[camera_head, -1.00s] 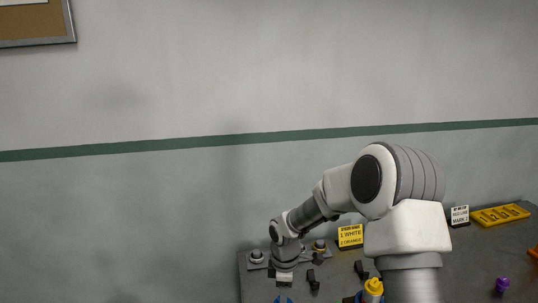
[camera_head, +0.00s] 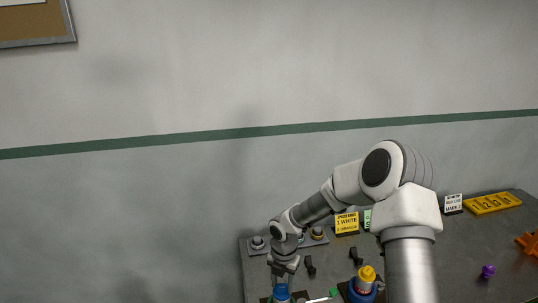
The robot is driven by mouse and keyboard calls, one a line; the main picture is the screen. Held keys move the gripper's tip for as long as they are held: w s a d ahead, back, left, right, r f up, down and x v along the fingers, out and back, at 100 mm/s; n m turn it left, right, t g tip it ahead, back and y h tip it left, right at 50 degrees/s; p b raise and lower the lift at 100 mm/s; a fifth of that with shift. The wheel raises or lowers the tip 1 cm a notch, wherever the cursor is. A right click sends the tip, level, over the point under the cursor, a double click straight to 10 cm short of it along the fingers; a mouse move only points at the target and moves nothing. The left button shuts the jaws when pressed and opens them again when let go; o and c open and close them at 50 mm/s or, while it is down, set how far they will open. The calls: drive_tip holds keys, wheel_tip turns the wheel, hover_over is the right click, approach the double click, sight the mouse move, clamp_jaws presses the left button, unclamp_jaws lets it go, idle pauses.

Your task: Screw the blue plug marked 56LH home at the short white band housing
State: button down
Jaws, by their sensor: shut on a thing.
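My gripper (camera_head: 283,273) points down at the bottom of the view, shut, with a blue piece (camera_head: 281,291) directly under its fingers. I take this piece to be the blue plug; its marking is not readable, and I cannot tell it apart from any blue part just below it. A dark base shows beside it at the frame's lower edge. A second blue body (camera_head: 361,292) with a yellow top (camera_head: 366,274) stands to the right. No short white band is clearly visible; the lower ends of both are cut off by the frame.
A yellow sign (camera_head: 346,223), white sign (camera_head: 453,203), yellow tray (camera_head: 492,203), purple piece (camera_head: 488,271) and orange piece (camera_head: 528,243) stand right. Black clips lie between.

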drive_tip(key=shift+c, duration=2.2)
unclamp_jaws()
wheel_tip(320, 180, up, 2)
drive_tip(key=shift+r+p, duration=0.15)
drive_tip(key=shift+p, duration=0.85)
